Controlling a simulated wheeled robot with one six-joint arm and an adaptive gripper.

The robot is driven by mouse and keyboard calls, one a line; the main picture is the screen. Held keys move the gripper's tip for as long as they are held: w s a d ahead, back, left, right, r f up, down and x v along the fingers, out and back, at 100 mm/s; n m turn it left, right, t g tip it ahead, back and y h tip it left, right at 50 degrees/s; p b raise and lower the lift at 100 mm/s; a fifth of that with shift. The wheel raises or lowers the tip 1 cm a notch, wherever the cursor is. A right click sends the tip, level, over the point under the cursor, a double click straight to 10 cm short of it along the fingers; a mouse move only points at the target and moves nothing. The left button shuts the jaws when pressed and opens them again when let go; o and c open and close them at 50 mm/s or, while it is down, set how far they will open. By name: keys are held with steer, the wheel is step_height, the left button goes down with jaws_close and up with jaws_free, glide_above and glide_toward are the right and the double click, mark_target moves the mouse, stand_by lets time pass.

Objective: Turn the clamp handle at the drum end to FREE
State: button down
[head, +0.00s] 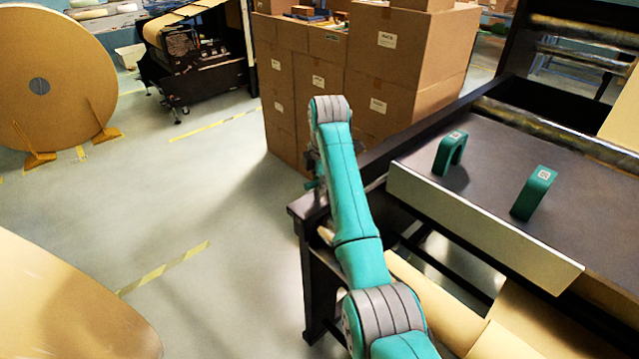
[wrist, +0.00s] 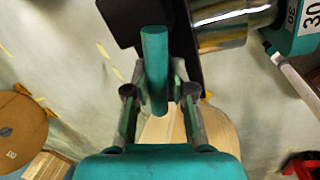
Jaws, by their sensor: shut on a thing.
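The clamp handle (wrist: 155,65) is a teal bar standing upright in the wrist view, in front of a dark plate (wrist: 186,50). My gripper (wrist: 160,92) has one finger on each side of the bar and is shut on it. A shiny metal cylinder (wrist: 225,22), perhaps the drum end, lies just right of the plate. No FREE mark can be read. In the head view my arm reaches out past the dark machine frame's left end; my gripper and the clamp handle are mostly hidden there.
Stacked cartons (head: 385,75) stand just beyond my arm. The machine's dark table (head: 495,165) carries two teal handles (head: 533,193). A large kraft roll (head: 45,75) stands at far left. A teal block marked 30 (wrist: 295,30) is at the wrist view's upper right. Floor at left is open.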

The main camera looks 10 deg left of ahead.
steer(key=shift+m, duration=0.4)
steer(key=m+h, duration=0.1)
steer(key=m, duration=0.4)
steer(key=shift+s+m+t, duration=0.1)
steer(key=shift+m+t, duration=0.2)
steer(key=m+h, duration=0.1)
steer(key=m, duration=0.4)
steer(key=shift+s+r+m, duration=0.1)
steer(key=shift+m, duration=0.3)
steer(key=c, duration=1)
jaws_free()
